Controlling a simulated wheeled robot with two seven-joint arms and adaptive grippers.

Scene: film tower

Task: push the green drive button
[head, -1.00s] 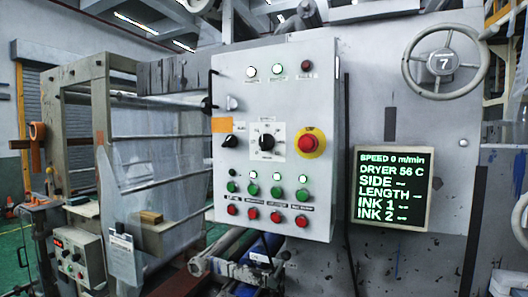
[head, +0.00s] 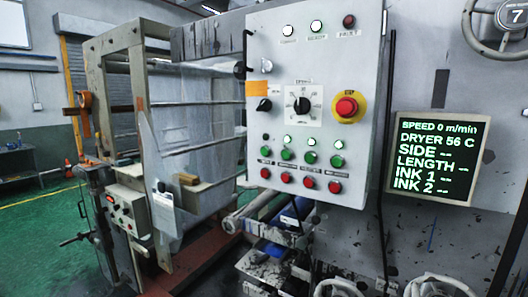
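The grey control panel (head: 365,110) hangs upright on the machine in the middle of the head view. A row of several green buttons crosses its lower half, from the leftmost one (head: 265,153) to the rightmost one (head: 336,161). Small labels sit under the buttons. They are too small to read, so I cannot tell which green button is the drive button. A row of red buttons (head: 308,182) runs below the green ones. Nothing covers the buttons. Neither of my grippers shows in the view.
A red stop button (head: 346,107) on a yellow disc and a round dial (head: 301,106) sit above the green buttons. The display (head: 436,157) at right reads speed 0 m/min and dryer 56 C. Open green floor (head: 35,235) lies at left.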

